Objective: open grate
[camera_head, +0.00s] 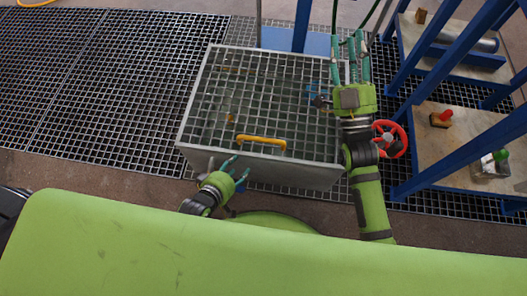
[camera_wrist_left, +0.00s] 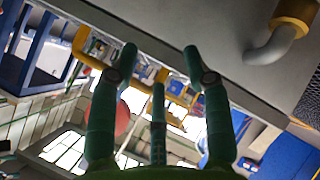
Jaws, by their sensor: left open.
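The grate (camera_head: 275,85) is a metal grid lying flat over a grey rectangular box (camera_head: 270,172) in the head view. A yellow handle (camera_head: 262,140) runs along its near edge. My left gripper (camera_head: 236,170) is open and empty just in front of the box's near wall, below and left of the handle and apart from it. In the left wrist view its three teal fingers (camera_wrist_left: 152,62) are spread with nothing between them. My right gripper (camera_head: 348,42) is at the box's right far corner, fingers pointing away, apart and empty.
A red valve wheel (camera_head: 389,139) stands right of the box beside my right arm. Blue frames (camera_head: 440,110) and shelves with small items fill the right side. Open grid floor (camera_head: 90,80) lies to the left. A grey bent piece with a yellow collar (camera_wrist_left: 292,14) shows in the left wrist view.

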